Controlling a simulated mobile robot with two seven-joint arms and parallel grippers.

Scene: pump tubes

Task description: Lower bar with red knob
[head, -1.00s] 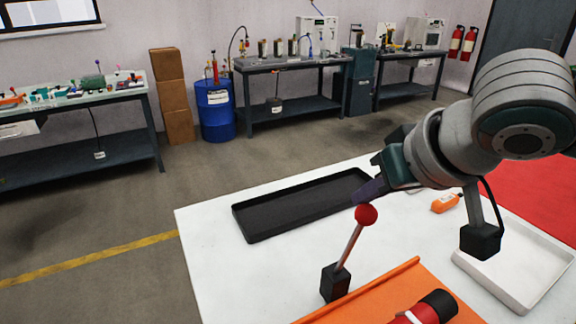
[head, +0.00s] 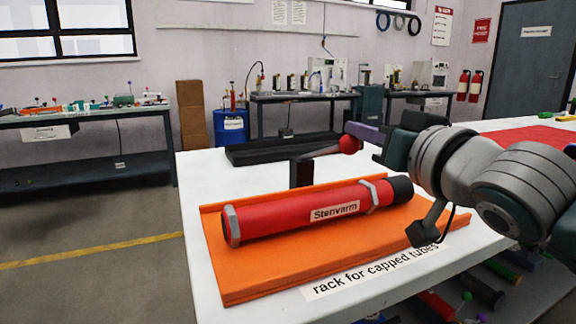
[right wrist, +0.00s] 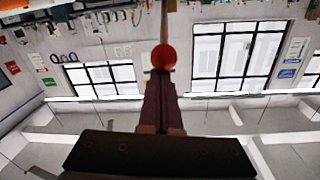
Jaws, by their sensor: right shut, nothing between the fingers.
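The red knob (head: 348,144) sits on the end of a short bar (head: 322,153). The bar runs from a dark block (head: 302,172) behind the orange rack and slopes only slightly up to the right. My right gripper (head: 362,131) comes in from the right with its purple fingers shut and empty. Its fingertips are right at the knob; whether they touch it is unclear. In the right wrist view the knob (right wrist: 164,57) shows just beyond the tips of the closed fingers (right wrist: 162,85), with the bar extending behind it. My left gripper is not in view.
A red tube (head: 290,214) labelled "Stenvarm" with a black end lies on the orange rack (head: 265,277) in front of the bar. A black tray (head: 245,155) lies behind on the white table (head: 195,190). Loose tubes lie below the table at lower right.

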